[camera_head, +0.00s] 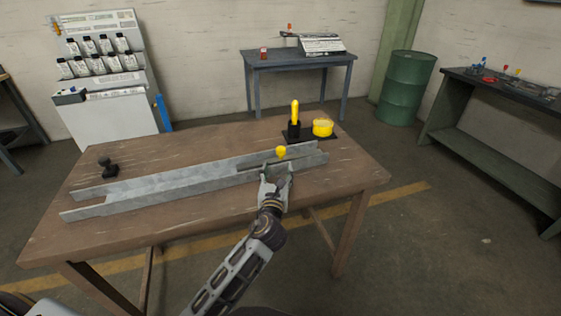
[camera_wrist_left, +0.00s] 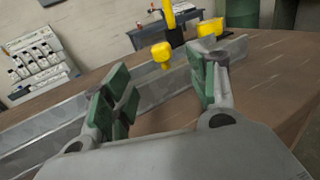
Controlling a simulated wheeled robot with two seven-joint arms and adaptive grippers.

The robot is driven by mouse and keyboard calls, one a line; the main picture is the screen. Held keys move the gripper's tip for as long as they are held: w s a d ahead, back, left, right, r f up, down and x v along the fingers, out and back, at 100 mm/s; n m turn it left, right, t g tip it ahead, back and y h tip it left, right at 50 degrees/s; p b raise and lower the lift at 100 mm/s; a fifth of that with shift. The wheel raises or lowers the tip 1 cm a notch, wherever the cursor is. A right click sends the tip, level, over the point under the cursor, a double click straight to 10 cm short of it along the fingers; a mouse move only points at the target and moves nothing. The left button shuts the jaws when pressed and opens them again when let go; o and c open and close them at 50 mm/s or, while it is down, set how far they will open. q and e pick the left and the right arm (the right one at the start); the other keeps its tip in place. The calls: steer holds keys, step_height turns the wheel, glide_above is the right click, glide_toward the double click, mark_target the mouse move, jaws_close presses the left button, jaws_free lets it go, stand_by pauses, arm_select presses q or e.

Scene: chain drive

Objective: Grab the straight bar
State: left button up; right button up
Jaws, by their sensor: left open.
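A long straight grey metal bar (camera_head: 180,183) lies across the wooden table; it shows as two near-parallel raised strips, and I cannot tell if they are one channel or two pieces. It also shows behind my fingers in the left wrist view (camera_wrist_left: 50,138). My left gripper (camera_head: 276,177) is open at the front side of the bar, near its right end. In the left wrist view my spread fingers (camera_wrist_left: 162,88) have green pads and nothing between them. A yellow knob (camera_head: 281,152) stands at the bar just beyond the fingertips. My right gripper is not in view.
A black base with a yellow upright handle (camera_head: 295,112) and a yellow round piece (camera_head: 323,127) stands behind the bar. A small black object (camera_head: 108,167) is at the table's left. The wooden table (camera_head: 150,232) is clear in front.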

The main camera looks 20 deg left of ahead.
mark_target(281, 153)
arm_select(q)
steer(key=w, duration=0.3)
steer(key=w+a, duration=0.1)
steer(key=w, duration=0.2)
steer(key=shift+w+a, duration=0.1)
steer(key=shift+w, duration=0.05)
steer(key=shift+w+a, duration=0.1)
steer(key=shift+w, duration=0.65)
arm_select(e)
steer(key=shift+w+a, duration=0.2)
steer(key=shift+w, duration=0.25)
arm_select(q)
steer(key=shift+w+a, duration=0.1)
steer(key=shift+w, duration=0.05)
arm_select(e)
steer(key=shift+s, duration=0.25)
arm_select(q)
steer(key=shift+w+a, duration=0.1)
steer(key=shift+w, duration=0.45)
steer(key=shift+w+a+f+b, duration=0.1)
steer(key=shift+w+b, duration=0.1)
steer(key=shift+w, duration=0.25)
steer(key=shift+w+a+f+b, duration=0.1)
steer(key=shift+w+b, duration=0.05)
steer(key=shift+w, duration=0.25)
steer(key=shift+w+a, duration=0.2)
steer(key=shift+w, duration=0.75)
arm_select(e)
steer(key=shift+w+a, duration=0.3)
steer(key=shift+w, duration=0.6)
